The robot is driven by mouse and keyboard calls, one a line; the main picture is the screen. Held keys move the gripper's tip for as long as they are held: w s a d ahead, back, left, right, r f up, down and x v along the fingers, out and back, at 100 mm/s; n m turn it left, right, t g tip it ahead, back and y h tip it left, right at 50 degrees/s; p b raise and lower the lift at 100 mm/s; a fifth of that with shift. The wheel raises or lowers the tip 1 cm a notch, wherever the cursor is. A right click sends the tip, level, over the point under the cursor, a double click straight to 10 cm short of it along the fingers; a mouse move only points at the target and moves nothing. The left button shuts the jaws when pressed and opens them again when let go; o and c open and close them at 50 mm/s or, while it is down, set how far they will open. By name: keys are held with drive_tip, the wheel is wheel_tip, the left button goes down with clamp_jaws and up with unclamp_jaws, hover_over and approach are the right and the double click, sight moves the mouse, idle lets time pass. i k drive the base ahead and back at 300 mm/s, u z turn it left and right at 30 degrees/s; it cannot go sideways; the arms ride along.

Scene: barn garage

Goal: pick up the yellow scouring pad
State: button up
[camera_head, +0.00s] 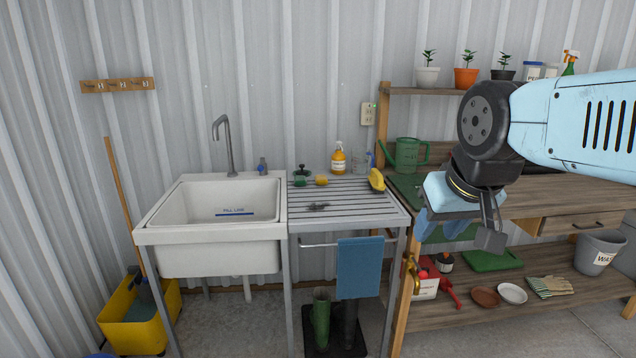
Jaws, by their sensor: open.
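A small yellow block (322,180), which looks like the yellow scouring pad, lies on the ribbed metal drainboard (345,208) near its back edge. My gripper (438,226) hangs from the arm at the right, pointing down in front of the workbench. It is open, with nothing seen in it. It is well to the right of the yellow pad and apart from it.
A white sink (215,205) adjoins the drainboard on the left. An amber spray bottle (339,160) stands behind the pads; a larger yellow item (376,180) lies at the drainboard's right edge. A green watering can (408,155) stands on the bench. The drainboard's front is mostly clear.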

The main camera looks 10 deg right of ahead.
sight(319, 179)
drive_tip(key=u, duration=1.65)
drive_tip(key=i, duration=2.8)
drive_tip(key=z, duration=2.4)
